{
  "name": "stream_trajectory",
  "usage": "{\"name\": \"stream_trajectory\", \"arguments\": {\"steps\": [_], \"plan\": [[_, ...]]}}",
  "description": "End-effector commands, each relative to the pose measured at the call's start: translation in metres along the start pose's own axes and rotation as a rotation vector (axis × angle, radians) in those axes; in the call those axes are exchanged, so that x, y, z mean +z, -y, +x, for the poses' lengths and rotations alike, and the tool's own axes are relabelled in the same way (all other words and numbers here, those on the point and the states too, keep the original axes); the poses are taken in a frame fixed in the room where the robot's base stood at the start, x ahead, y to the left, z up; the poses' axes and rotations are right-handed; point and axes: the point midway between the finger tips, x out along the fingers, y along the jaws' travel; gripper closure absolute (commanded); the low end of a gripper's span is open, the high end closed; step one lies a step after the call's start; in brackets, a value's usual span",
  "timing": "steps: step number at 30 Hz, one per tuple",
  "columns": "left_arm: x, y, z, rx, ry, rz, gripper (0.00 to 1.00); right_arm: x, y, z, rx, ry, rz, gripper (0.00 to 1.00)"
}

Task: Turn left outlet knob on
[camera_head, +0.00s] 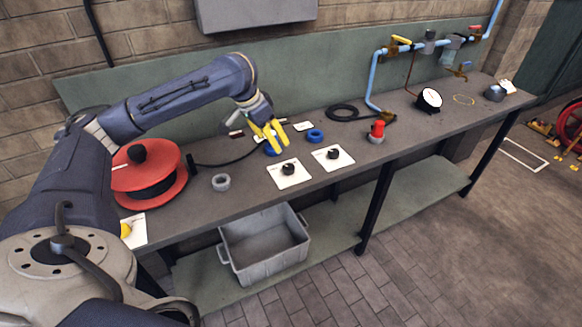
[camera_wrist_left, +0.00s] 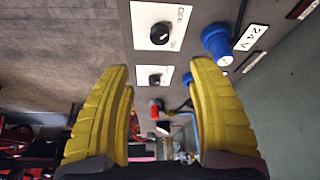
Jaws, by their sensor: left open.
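The left outlet knob (camera_head: 288,169) is a black round knob on a white plate on the bench. In the left wrist view the same knob (camera_wrist_left: 159,34) shows at the top, with small lettering beside it that is hard to read. A similar right knob (camera_head: 333,154) sits on its own plate; it also shows in the wrist view (camera_wrist_left: 154,79). My left gripper (camera_head: 277,149) has yellow fingers, open and empty, above the bench just behind the left knob. It is apart from both knobs. Its fingers also show in the wrist view (camera_wrist_left: 160,68). My right gripper is out of view.
A blue socket (camera_head: 315,136) stands behind the right knob; another is partly hidden by my fingers. A red cable reel (camera_head: 150,178) and grey ring (camera_head: 221,182) lie left. A red-topped part (camera_head: 377,131) stands right. A grey crate (camera_head: 264,250) sits below.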

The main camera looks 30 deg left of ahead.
Motion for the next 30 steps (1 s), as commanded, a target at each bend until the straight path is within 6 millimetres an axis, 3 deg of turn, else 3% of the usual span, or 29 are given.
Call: {"name": "stream_trajectory", "arguments": {"steps": [18, 30], "plan": [[0.000, -0.001, 0.110, 0.004, 0.001, -0.003, 0.41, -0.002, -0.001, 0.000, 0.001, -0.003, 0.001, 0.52], [0.000, -0.001, 0.154, 0.002, -0.001, -0.002, 0.41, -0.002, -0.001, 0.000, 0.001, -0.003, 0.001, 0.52]]}}
